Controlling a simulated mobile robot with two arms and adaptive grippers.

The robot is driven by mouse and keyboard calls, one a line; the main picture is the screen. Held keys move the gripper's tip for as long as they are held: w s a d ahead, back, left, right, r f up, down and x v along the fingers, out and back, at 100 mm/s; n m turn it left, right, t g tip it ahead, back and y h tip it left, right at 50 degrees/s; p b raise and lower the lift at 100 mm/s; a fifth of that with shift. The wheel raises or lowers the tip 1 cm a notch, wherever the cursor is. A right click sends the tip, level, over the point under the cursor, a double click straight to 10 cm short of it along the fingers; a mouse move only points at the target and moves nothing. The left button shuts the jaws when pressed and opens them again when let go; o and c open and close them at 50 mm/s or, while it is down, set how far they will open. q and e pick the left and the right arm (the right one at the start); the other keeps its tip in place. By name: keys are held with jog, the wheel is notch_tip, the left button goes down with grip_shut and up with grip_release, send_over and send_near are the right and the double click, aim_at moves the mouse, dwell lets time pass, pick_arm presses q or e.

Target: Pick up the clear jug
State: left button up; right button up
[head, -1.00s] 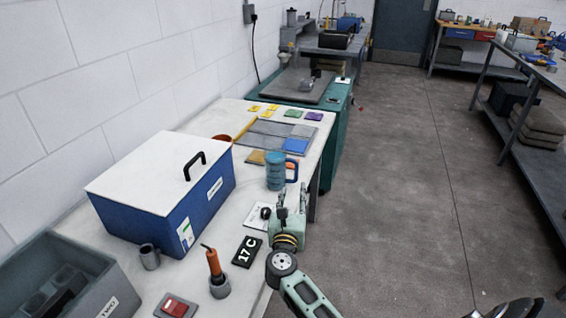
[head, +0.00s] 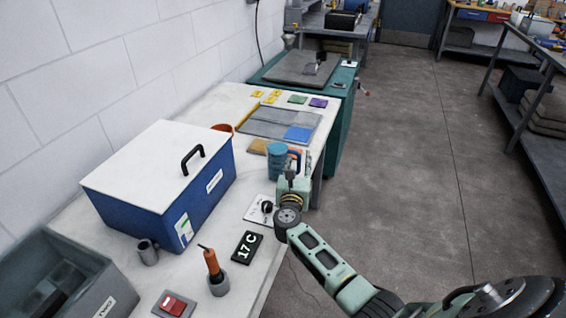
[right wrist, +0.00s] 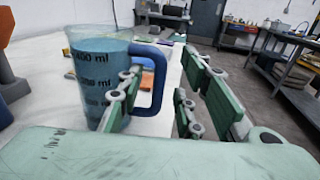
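The clear jug (head: 277,160) stands upright on the white bench near its right edge, with blue contents. The right wrist view shows the jug (right wrist: 92,68) close up at left, with dark ml marks and a blue handle (right wrist: 158,80) on its right side. My right gripper (head: 293,172) is at the jug's near right side and partly hides the handle in the head view. In the right wrist view my right gripper (right wrist: 165,92) is open, with the handle showing between its fingers. Contact cannot be told. My left gripper is in neither view.
A blue box with a white lid (head: 157,180), an orange-handled tool in a grey cup (head: 214,270), a black 17 C plate (head: 246,247) and a grey bin (head: 55,285) stand on the bench. A grey mat (head: 262,124) lies beyond the jug. Open floor lies to the right.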

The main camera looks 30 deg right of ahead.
grip_shut()
dwell(0.4)
jog(key=shift+r, duration=0.15)
